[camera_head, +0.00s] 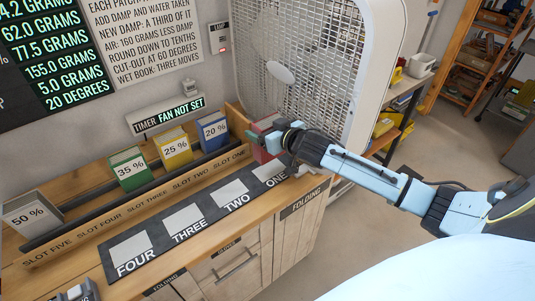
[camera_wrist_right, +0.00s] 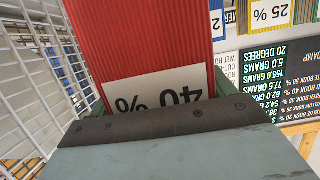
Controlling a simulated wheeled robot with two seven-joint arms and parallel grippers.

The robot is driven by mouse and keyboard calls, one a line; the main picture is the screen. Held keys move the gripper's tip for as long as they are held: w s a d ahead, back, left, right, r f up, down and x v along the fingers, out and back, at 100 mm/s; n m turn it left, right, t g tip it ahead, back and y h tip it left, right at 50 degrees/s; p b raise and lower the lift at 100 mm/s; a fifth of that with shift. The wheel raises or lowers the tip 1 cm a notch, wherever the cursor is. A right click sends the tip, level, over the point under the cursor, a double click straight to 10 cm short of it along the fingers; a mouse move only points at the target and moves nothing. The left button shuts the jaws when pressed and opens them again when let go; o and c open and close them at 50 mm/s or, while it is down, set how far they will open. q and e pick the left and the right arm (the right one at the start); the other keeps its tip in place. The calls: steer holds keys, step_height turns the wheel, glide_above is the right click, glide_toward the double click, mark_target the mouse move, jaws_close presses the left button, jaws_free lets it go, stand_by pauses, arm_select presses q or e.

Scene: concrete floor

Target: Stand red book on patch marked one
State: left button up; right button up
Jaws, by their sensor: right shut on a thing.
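The red book (camera_head: 261,152) is at the right end of the counter, behind the patch marked one (camera_head: 266,173) in the head view. My right gripper (camera_head: 279,138) is shut on it and hides part of it. In the right wrist view the red cover (camera_wrist_right: 140,40) fills the upper middle, with a white 40 % label (camera_wrist_right: 165,88) upside down. I cannot tell whether the book touches the counter or hangs above it. Patch one is a pale square on the dark strip, partly hidden near the arm, and looks bare. My left gripper is not in view.
A large white fan (camera_head: 370,70) stands close behind my right gripper. Patches two (camera_head: 229,192), three (camera_head: 182,219) and four (camera_head: 130,249) are bare.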

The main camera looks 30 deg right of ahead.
step_height(320, 180, down, 2)
steer(key=shift+w+f, duration=0.1)
steer(key=shift+f, duration=0.05)
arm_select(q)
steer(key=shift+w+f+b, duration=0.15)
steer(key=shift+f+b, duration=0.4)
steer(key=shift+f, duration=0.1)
arm_select(e)
steer(key=shift+f, duration=1.9)
steer(key=shift+f, duration=0.2)
steer(key=o, duration=1.3)
steer(key=shift+c, duration=0.2)
steer(key=shift+r, duration=0.1)
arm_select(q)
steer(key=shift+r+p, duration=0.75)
arm_select(e)
steer(key=a+v, duration=0.1)
steer(key=v, duration=1.1)
steer(key=shift+d, duration=0.5)
